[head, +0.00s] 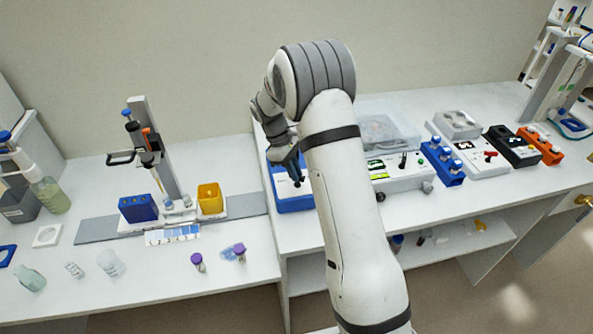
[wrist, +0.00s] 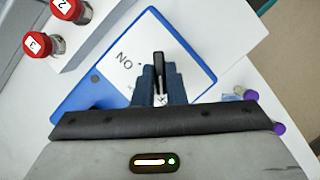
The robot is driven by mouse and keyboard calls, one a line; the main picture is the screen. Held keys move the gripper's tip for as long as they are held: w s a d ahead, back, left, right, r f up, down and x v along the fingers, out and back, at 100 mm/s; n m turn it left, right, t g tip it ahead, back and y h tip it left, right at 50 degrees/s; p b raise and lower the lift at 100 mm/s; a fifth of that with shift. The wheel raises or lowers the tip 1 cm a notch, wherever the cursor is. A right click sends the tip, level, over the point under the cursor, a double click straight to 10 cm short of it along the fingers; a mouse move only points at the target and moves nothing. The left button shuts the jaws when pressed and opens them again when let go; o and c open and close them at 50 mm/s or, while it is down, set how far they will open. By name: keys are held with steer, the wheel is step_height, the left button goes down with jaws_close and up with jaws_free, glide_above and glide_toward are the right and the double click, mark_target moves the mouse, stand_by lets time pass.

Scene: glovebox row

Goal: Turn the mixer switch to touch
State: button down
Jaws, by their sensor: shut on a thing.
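The mixer is a blue box (head: 292,203) on the bench, left of the middle in the head view, partly hidden by my arm. In the wrist view its blue body (wrist: 82,99) has a white top panel (wrist: 146,40) with black lettering that reads "NO" from this angle. A black switch lever (wrist: 158,66) stands up from that panel. My gripper (wrist: 160,83) is shut on the switch lever, with one dark finger on each side. In the head view my gripper (head: 298,178) points down over the mixer. The other switch markings are mostly hidden by my fingers.
Red-capped vials (wrist: 40,44) stand beside the mixer in the wrist view. A centrifuge-like device with a clear lid (head: 385,128) stands right of my arm. A pipette stand (head: 158,150) and purple-capped tubes (head: 197,262) are to the left.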

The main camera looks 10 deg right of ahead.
steer(key=m, duration=0.1)
steer(key=m+y, duration=0.1)
steer(key=shift+w+d+f+m+g+b, duration=0.1)
steer(key=shift+w+m+g+b, duration=0.05)
steer(key=shift+m+g+b, duration=0.25)
steer(key=shift+m+y, duration=0.3)
steer(key=shift+m, duration=0.7)
steer(key=c, duration=1.5)
jaws_free()
steer(key=shift+b+v, duration=0.85)
steer(key=shift+v, duration=3.15)
